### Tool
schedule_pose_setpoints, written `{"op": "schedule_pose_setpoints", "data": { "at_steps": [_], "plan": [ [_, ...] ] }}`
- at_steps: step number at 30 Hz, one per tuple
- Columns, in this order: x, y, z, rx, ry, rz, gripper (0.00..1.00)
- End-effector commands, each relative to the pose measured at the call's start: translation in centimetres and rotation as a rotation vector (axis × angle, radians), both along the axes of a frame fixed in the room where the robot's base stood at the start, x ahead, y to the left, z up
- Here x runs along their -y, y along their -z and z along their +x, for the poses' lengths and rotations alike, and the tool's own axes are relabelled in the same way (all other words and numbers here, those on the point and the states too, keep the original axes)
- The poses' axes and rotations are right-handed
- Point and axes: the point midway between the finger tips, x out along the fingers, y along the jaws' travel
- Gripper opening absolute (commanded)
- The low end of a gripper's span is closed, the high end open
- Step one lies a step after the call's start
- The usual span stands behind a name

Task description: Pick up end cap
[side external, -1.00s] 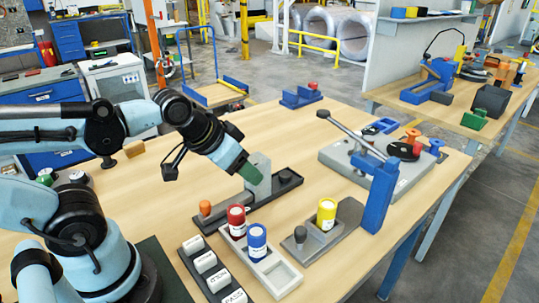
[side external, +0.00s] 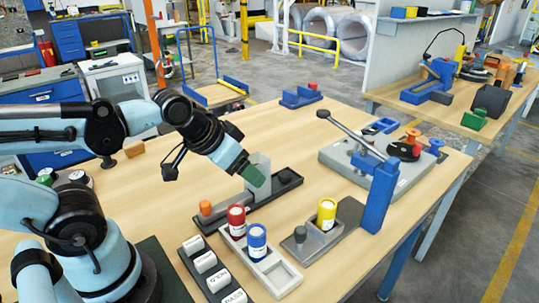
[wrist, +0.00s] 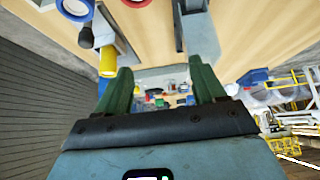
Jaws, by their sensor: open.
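My gripper (side external: 252,176) has green fingers and hangs over the table by the grey upright plate of a dark tray (side external: 290,181). In the wrist view the fingers (wrist: 162,88) are spread apart with nothing between them. I cannot tell for certain which piece is the end cap.
An orange knob (side external: 205,208) stands at the dark tray's near end. A grey press with a blue post (side external: 378,195) and long lever stands right. Bare tabletop lies behind the dark tray.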

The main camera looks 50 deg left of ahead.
Motion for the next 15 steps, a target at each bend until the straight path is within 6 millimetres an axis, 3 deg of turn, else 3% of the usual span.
{"op": "schedule_pose_setpoints", "data": {
  "at_steps": [8, 15],
  "plan": [
    [-0.3, -1.0, 1.1, -0.041, 0.038, 0.033, 0.69],
    [-1.5, -3.1, 5.0, -0.186, 0.193, 0.134, 0.69]
  ]
}}
